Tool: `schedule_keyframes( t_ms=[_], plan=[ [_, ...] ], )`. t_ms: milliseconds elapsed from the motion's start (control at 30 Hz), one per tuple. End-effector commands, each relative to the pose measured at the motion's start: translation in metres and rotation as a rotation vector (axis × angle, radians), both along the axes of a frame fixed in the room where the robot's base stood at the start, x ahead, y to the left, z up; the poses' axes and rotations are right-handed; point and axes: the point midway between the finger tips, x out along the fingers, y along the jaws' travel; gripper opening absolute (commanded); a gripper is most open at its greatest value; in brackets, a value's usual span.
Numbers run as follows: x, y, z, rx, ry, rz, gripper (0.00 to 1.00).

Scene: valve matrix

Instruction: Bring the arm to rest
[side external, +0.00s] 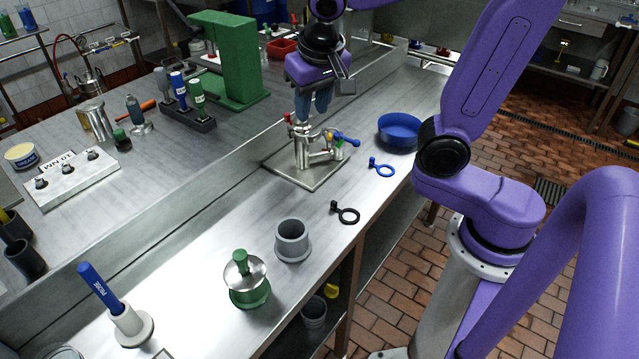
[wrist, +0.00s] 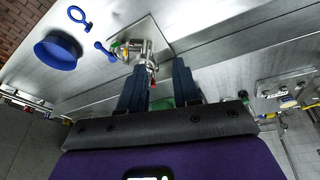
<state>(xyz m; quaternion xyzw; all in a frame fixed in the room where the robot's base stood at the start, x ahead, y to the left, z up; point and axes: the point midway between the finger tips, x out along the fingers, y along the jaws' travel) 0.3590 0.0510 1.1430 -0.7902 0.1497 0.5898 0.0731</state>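The metal valve assembly (side external: 305,152) stands on a square metal plate (side external: 278,160) on the steel bench. It has a blue handle (side external: 345,138) to the right and small red and yellow parts. My gripper (side external: 312,112) is above the valve with its fingers pointing down. In the wrist view the two fingers of my gripper (wrist: 159,70) are apart, with nothing seen held between them. The valve (wrist: 140,50) appears beyond the fingertips there, its blue handle (wrist: 105,51) to the left. Whether a fingertip touches the valve cannot be told.
A blue bowl (side external: 399,132), a blue ring tag (side external: 382,168) and a black ring tag (side external: 346,214) lie near the bench edge. A grey cup (side external: 292,241), a green lidded pot (side external: 248,284) and a blue probe (side external: 102,289) stand nearer. A green press (side external: 235,60) stands behind.

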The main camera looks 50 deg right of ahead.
Motion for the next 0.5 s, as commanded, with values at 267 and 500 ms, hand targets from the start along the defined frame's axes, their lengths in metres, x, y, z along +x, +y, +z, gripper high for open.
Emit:
schedule_keyframes(
  t_ms=[267,500],
  plan=[
    [-0.03,0.009,-0.02,-0.009,0.085,0.337,0.32],
    [-0.065,0.013,-0.035,-0.017,0.149,0.625,0.32]
  ],
)
